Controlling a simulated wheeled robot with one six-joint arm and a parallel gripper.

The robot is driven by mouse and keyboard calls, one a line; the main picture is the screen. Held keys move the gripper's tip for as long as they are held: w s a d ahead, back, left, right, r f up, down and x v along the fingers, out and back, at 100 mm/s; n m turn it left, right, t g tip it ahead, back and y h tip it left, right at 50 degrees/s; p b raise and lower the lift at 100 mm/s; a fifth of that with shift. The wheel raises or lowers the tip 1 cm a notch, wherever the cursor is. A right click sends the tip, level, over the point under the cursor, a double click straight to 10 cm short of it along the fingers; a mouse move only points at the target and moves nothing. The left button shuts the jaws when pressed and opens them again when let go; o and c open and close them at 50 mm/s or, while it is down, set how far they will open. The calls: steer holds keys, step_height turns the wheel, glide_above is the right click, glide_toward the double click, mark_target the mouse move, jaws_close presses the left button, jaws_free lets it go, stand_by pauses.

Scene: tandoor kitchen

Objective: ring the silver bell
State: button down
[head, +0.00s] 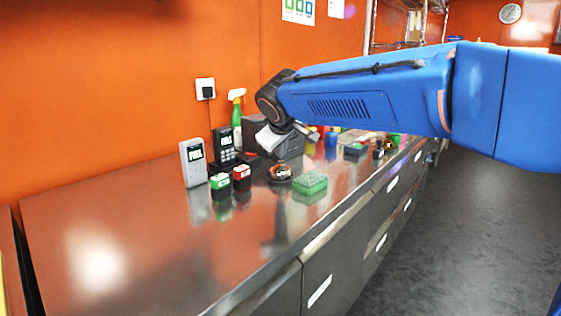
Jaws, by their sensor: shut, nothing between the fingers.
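A small round bell (280,173) with a shiny silver dome and a dark base stands on the steel counter (130,230), in the middle of the head view. Its dome picks up orange reflections. My gripper (273,139) hangs at the end of the blue arm, above and slightly left of the bell in the picture. It is shut and empty. A gap shows between it and the bell, but their distance in depth is hard to judge. The fingertips are small and hard to make out against the dark things behind.
A green sponge-like block (310,183) lies right of the bell. A green-labelled box (220,184) and a red-labelled box (241,178) stand left. Behind are a grey terminal (193,162), a black terminal (227,146) and a spray bottle (237,118). The near-left counter is clear.

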steer(key=shift+f, duration=0.45)
stand_by(0.7)
steer(key=shift+r, duration=0.9)
steer(key=shift+r, duration=0.1)
step_height(320, 180, up, 5)
steer(key=shift+f, duration=0.1)
stand_by(0.6)
steer(key=shift+d, duration=0.1)
stand_by(0.4)
